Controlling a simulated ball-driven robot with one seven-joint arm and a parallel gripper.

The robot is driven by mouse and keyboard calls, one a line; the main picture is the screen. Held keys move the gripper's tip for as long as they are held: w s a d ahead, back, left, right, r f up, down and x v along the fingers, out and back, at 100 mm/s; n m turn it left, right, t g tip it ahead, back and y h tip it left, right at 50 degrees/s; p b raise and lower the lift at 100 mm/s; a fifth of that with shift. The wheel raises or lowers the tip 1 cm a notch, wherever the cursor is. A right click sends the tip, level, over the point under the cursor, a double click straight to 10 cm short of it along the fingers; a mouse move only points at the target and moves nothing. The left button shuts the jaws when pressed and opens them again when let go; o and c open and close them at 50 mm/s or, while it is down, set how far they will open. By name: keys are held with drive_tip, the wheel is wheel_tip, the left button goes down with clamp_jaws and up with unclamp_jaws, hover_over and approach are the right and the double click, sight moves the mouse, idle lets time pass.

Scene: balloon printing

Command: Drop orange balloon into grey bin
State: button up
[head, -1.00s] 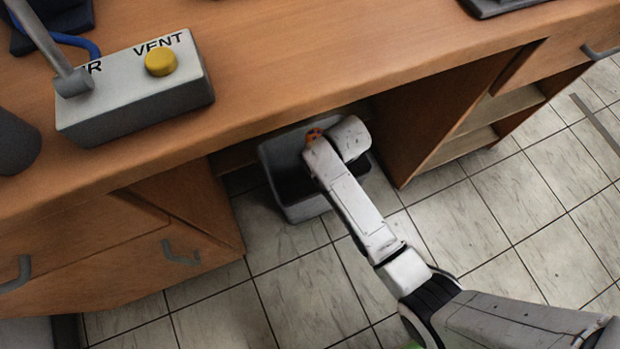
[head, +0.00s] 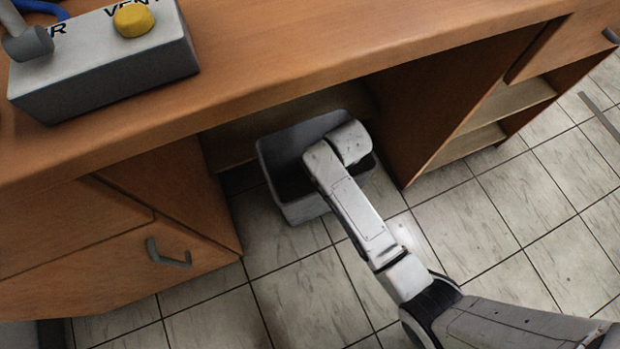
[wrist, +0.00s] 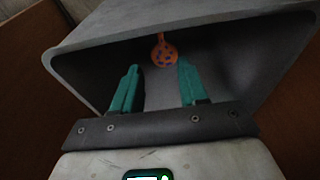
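The grey bin (head: 304,208) stands on the tiled floor in the gap under the desk. It fills much of the wrist view (wrist: 88,72), with its dark inside facing the camera. My gripper (wrist: 158,64) has its two teal fingers spread apart, with nothing between them. The small orange balloon with purple spots (wrist: 164,50) is beyond the fingertips, apart from both fingers and within the bin's outline. I cannot tell whether it is falling or touching the bin. In the head view my arm hides the gripper and the balloon.
The wooden desk top (head: 330,75) overhangs the bin. A drawer cabinet (head: 150,225) stands left of it and a panel with open shelves (head: 480,125) right of it. A grey box with a yellow button (head: 133,20) sits on the desk. Tiled floor (head: 310,295) is clear in front.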

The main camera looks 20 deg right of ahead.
drive_tip(key=shift+o, duration=1.1)
wheel_tip(320, 180, up, 11)
drive_tip(key=s+p, duration=0.2)
drive_tip(key=p, duration=0.3)
drive_tip(key=shift+f, duration=0.2)
